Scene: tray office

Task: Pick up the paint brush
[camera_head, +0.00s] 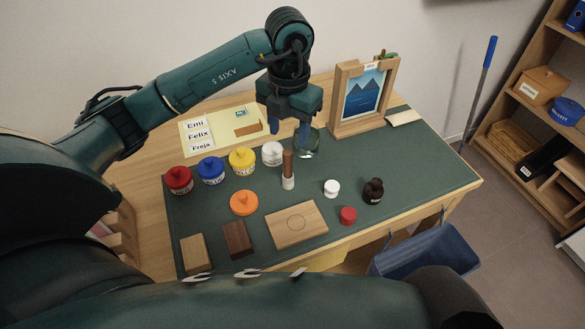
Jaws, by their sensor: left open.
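What looks like the paint brush (288,164) stands upright near the middle of the green mat, with a brown handle on top and a pale lower part. My left gripper (290,130) is above and just behind it, pointing down, with its blue fingers apart and nothing seen between them. A clear glass jar (309,147) stands beside and partly behind the fingers. My right gripper is not in view.
Red (179,181), blue (211,171), yellow (242,162) and white (272,154) paint pots stand left of the brush. An orange lid (244,203) and a wooden board (296,224) lie in front. An easel with a picture (366,93) stands behind right.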

